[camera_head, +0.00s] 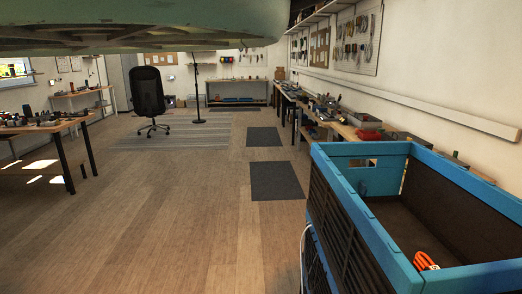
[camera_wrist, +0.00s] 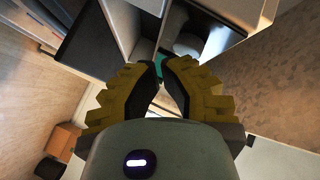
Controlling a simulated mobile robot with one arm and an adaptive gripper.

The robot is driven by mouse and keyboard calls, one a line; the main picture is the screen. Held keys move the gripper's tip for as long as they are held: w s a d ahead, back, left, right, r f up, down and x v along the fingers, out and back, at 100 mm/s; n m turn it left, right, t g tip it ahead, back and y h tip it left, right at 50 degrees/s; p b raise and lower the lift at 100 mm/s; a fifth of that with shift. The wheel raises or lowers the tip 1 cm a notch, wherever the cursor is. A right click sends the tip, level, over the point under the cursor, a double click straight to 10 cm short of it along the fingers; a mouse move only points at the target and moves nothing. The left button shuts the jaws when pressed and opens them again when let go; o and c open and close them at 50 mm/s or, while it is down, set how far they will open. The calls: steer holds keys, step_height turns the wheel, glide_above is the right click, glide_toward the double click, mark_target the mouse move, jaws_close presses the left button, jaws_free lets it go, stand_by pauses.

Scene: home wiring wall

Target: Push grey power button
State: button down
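My gripper (camera_wrist: 162,68) shows in the wrist view, with two yellow and black fingers slanting inward. Their tips come together near the top middle, with nothing clearly held between them. A small teal patch shows just at the tips, and I cannot tell what it is. I cannot make out a grey power button in either view. The gripper is not visible in the head view.
A blue-rimmed crate (camera_head: 370,220) with an orange item (camera_head: 425,261) stands close at the right. A long workbench (camera_head: 345,128) runs along the right wall. A black office chair (camera_head: 148,95) stands on a striped rug (camera_head: 185,135). The middle wooden floor is clear.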

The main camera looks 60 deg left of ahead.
steer(key=shift+w+d, duration=0.15)
steer(key=shift+w, duration=0.1)
stand_by(0.3)
steer(key=shift+s, duration=0.15)
steer(key=shift+s+a+p, duration=0.3)
steer(key=shift+s+a, duration=0.3)
steer(key=shift+s+a, duration=0.25)
steer(key=shift+s, duration=0.1)
steer(key=s+a, duration=0.1)
steer(key=s, duration=0.2)
steer(key=s+a, duration=0.1)
steer(key=shift+s+a+p, duration=0.15)
steer(key=shift+a+p, duration=0.15)
steer(key=shift+p, duration=0.05)
steer(key=shift+r, duration=0.1)
